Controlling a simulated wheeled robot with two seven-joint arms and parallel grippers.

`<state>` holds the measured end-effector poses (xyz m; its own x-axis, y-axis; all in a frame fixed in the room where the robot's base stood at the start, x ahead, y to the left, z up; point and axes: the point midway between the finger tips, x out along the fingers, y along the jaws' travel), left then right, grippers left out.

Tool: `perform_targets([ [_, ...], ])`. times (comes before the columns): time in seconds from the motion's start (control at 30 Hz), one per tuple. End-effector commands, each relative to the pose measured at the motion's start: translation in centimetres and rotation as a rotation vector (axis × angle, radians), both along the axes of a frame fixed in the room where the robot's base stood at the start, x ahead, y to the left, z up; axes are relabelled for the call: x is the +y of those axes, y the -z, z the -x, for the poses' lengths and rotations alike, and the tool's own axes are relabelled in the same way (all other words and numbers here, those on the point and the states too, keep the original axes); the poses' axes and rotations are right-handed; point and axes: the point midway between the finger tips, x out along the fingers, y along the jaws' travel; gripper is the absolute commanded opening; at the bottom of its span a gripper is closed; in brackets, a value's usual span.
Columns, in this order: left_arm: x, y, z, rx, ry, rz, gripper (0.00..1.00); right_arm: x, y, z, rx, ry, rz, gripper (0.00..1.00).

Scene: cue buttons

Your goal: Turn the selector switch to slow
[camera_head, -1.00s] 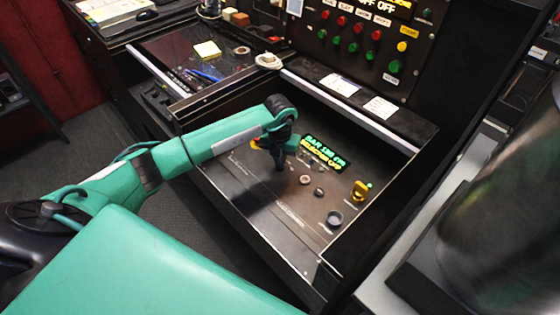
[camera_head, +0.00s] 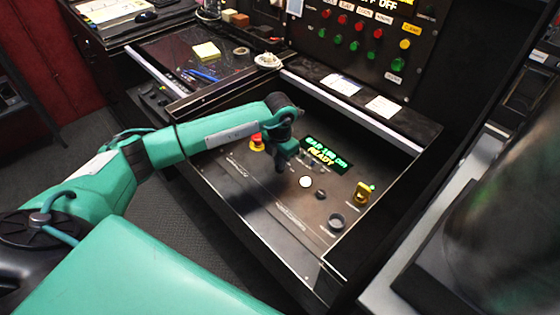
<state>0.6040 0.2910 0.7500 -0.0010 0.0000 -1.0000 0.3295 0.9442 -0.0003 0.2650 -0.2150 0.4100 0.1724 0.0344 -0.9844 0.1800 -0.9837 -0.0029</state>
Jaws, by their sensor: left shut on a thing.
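My left gripper (camera_head: 281,166) points down onto the sloping black control panel (camera_head: 250,190), just left of a small lit display (camera_head: 325,153). It is shut on the selector switch, which the fingers and wrist hide; I cannot read its position or label. The display shows green text with a yellow line below that reads READY. A round button (camera_head: 306,182) right of the fingers glows white. My right gripper is not in view.
A red and yellow emergency stop (camera_head: 257,143) sits close left of the gripper. An upright panel (camera_head: 375,35) with several coloured buttons stands behind.

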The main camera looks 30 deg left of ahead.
Motion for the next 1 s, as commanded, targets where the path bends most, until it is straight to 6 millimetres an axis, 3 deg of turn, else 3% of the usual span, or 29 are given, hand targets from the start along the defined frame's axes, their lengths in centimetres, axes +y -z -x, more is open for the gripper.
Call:
perform_targets([
  [0.27,0.0,-0.1,-0.1,-0.003,0.0,0.0,0.0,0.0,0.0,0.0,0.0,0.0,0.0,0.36],
  [0.3,0.0,-0.1,-0.1,-0.003,-0.001,0.0,0.12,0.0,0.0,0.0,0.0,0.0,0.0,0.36],
  [0.4,0.0,-0.1,-0.1,-0.003,-0.001,0.0,0.3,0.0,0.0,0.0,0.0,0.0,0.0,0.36],
  [0.77,0.0,-0.5,-0.1,-0.002,0.0,0.0,0.3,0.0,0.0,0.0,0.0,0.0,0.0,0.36],
  [1.0,0.0,-4.7,-0.1,-0.006,0.0,0.0,0.3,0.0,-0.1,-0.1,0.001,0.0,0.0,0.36],
])
